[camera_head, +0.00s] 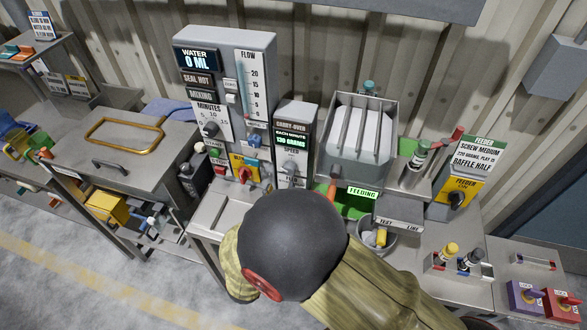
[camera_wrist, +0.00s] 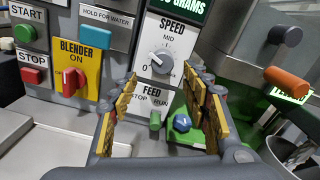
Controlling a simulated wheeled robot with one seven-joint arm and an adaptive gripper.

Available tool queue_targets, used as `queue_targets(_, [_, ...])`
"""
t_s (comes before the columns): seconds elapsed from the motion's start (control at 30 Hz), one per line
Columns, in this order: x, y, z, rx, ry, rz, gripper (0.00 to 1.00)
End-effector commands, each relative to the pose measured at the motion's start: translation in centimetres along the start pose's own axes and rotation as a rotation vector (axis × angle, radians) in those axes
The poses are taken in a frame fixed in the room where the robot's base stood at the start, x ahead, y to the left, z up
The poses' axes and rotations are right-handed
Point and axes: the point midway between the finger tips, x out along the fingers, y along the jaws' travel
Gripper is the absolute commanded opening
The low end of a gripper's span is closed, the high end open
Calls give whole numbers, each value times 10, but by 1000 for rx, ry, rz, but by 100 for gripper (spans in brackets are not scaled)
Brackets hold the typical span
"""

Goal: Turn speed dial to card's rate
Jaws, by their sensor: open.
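The speed dial (camera_wrist: 162,62) is a grey knob on a white panel in the wrist view, with "MID" above it and "0" at its lower left. Its exact pointer setting is too small to read. My gripper (camera_wrist: 163,88) is open and empty, its yellow-padded fingers apart below and either side of the dial, not visibly touching it. In the head view my dark round arm link hides the gripper. The feeder card (camera_head: 480,151) at the right reads screw medium, what looks like 220 grams, and baffle half. The carry-over display (camera_head: 291,140) above the dial seems to read 130 grams.
The red blender switch (camera_wrist: 72,78) is left of the dial. An orange-ended handle (camera_wrist: 287,84) juts out at the right. The hopper (camera_head: 357,135) reads feeding below.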

Motion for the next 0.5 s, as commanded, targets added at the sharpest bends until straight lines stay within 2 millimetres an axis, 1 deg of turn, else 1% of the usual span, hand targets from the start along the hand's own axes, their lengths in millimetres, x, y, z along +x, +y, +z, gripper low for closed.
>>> queue_targets(0.17, [9, -3, 1, -34, -6, -10, 48])
queue_targets(0.5, [58, -4, 0, -32, -4, -13, 48])
